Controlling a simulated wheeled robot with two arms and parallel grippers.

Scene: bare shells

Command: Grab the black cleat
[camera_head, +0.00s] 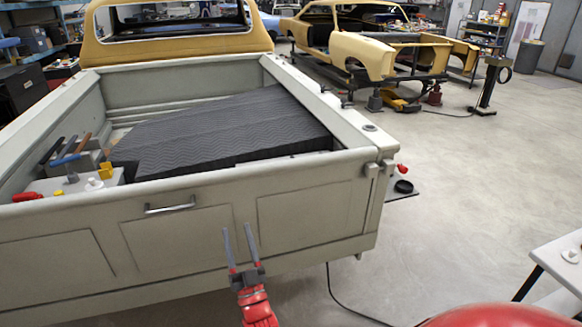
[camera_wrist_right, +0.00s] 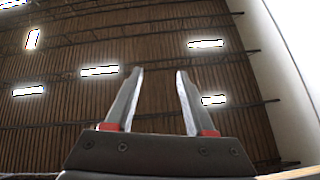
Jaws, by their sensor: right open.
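My right gripper (camera_head: 237,230) is open and empty in front of the grey tailgate (camera_head: 290,195), with its two fingers pointing up. The right wrist view also shows its two fingers (camera_wrist_right: 158,76) apart with nothing between them, against the ceiling. Small dark fittings, one of them a dark piece (camera_head: 346,101), sit along the truck bed's right rail, up and to the right of the gripper. They are too small for me to tell whether one is the black cleat. My left gripper is not in view.
A black ribbed mat (camera_head: 225,130) covers much of the truck bed. Blue- and brown-handled tools (camera_head: 70,155) lie at its left. A round black item (camera_head: 403,187) is right of the truck. A white table (camera_head: 560,260) stands at right; open floor lies between.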

